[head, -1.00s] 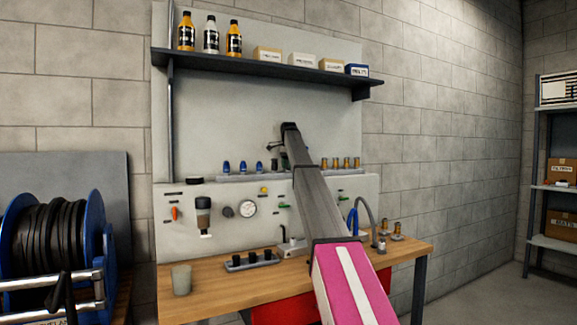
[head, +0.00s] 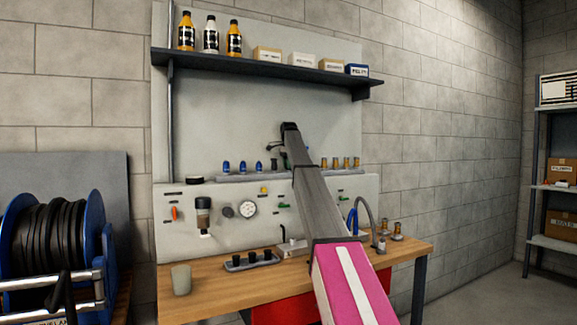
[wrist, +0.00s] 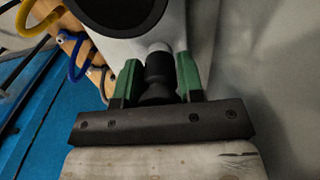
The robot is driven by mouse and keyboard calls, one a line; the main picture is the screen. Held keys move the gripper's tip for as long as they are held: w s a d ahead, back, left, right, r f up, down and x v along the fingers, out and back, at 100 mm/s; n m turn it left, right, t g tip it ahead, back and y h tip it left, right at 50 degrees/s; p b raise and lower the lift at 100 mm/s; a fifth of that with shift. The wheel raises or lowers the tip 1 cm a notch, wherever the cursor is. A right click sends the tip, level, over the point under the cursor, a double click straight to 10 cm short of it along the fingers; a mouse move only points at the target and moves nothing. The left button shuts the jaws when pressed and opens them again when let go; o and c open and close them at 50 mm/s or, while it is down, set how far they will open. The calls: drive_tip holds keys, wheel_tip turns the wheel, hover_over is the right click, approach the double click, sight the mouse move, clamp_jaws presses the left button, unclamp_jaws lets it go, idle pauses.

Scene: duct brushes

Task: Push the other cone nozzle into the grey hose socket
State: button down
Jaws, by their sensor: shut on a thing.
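In the wrist view my gripper (wrist: 159,66) has its two green fingers closed on a dark nozzle-like piece (wrist: 158,88), which I take for the cone nozzle. A short pale cylinder (wrist: 159,47) sits in line with its far end, against a light-grey body; I cannot tell whether this is the socket or part of the piece. In the head view my arm reaches toward the back panel and largely hides the gripper and what it holds. A curved grey hose (head: 371,212) stands at the right of the bench; its socket is not clear.
A rail on the panel (head: 223,177) carries several blue (head: 227,167) and brass fittings (head: 347,163). A black holder (head: 252,264) and a grey cup (head: 181,280) stand on the wooden bench (head: 215,298). A shelf (head: 270,68) with bottles and boxes hangs above.

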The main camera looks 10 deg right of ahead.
drive_tip(key=shift+r, duration=2.95)
